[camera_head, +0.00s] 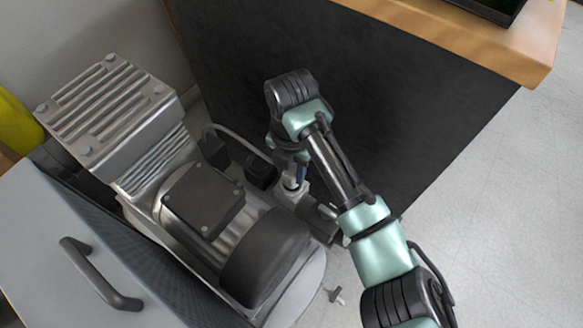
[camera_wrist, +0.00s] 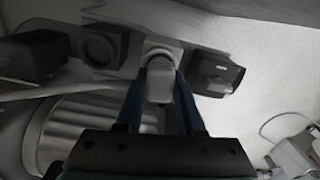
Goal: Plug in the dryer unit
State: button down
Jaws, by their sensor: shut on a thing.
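In the wrist view, my gripper (camera_wrist: 160,92) is shut on a light grey plug (camera_wrist: 158,84), one blue finger on each side. The plug is at the light-rimmed middle socket (camera_wrist: 161,48) of a row; I cannot tell how deep it sits. A pale cable (camera_wrist: 62,92) runs left from near the plug. An empty round dark socket (camera_wrist: 100,45) lies left, and a dark socket with a grey plug-like piece (camera_wrist: 213,72) lies right. In the head view, my gripper (camera_head: 293,181) points down beside the compressor (camera_head: 205,200); the plug is hard to make out there.
A dark-sided counter (camera_head: 340,90) with a wooden top stands close behind my arm. A grey cabinet with a handle (camera_head: 100,275) is at the lower left. In the wrist view, a white adapter with a cable (camera_wrist: 292,158) lies lower right. Open floor (camera_head: 480,220) is at right.

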jog(key=shift+f+b, duration=0.5)
jog(key=shift+f, duration=0.5)
jog(key=shift+c, duration=2.2)
grip_release()
jog(key=shift+r, duration=0.1)
jog(key=shift+r, duration=0.1)
notch_tip(320, 180, up, 13)
jog(key=p, duration=0.6)
